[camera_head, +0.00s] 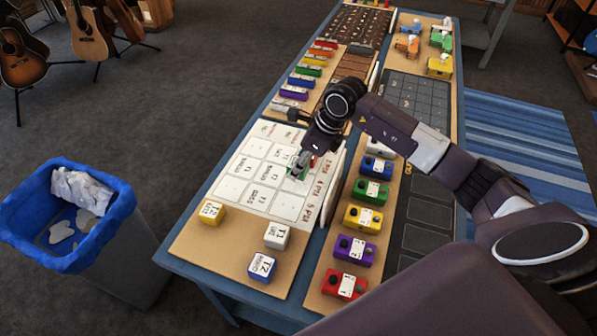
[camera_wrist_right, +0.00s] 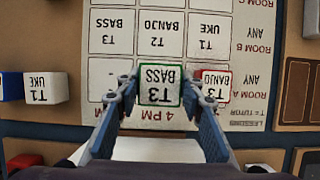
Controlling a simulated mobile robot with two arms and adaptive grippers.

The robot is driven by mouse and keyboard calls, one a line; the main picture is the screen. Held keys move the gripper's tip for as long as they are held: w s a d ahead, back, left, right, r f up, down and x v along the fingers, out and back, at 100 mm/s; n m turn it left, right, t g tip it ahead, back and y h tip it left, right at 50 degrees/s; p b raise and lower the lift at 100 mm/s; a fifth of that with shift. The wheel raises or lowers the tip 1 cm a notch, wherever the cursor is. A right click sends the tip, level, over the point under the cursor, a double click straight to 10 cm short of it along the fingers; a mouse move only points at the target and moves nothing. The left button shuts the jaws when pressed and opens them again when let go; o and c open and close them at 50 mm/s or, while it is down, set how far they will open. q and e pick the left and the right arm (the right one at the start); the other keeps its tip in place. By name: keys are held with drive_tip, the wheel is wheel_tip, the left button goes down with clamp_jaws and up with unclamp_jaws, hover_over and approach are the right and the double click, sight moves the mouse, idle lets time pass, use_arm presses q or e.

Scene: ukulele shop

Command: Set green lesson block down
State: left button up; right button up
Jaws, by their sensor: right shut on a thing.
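My right gripper (camera_head: 303,163) is over the white schedule board (camera_head: 245,190) in the head view. In the wrist view its two fingers (camera_wrist_right: 160,92) are shut on the green lesson block (camera_wrist_right: 160,76), a green-edged block with a white top marked T3 BASS. The block is over the board's 4 PM edge, in line with the middle column. I cannot tell whether it touches the board. A red-edged block marked BANJO (camera_wrist_right: 216,78) is right beside the right finger. My left gripper is not in view.
A yellow block (camera_head: 211,213), a white T1 block (camera_head: 277,236) and a blue T2 block (camera_head: 262,268) sit on the tan mat's near end. Several coloured pedals, including a red one (camera_head: 344,285), line the right. A blue-lined bin (camera_head: 118,205) stands left.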

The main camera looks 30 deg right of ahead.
wheel_tip(320, 180, down, 4)
drive_tip(key=shift+r+p, duration=0.15)
drive_tip(key=shift+p, duration=0.2)
drive_tip(key=shift+f, duration=0.25)
drive_tip(key=o, duration=0.7)
drive_tip(key=shift+f+b, duration=0.1)
drive_tip(key=shift+b, duration=0.2)
drive_tip(key=o, duration=0.5)
drive_tip(key=shift+c, duration=0.2)
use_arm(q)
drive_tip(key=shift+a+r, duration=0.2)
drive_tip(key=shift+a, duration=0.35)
use_arm(e)
drive_tip(key=shift+r+p, duration=0.3)
drive_tip(key=shift+s+d+r, duration=0.1)
drive_tip(key=shift+d+r, duration=0.1)
drive_tip(key=shift+r, duration=0.1)
use_arm(q)
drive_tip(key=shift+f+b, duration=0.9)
drive_tip(key=shift+b, duration=0.2)
use_arm(e)
drive_tip(key=v, duration=1.1)
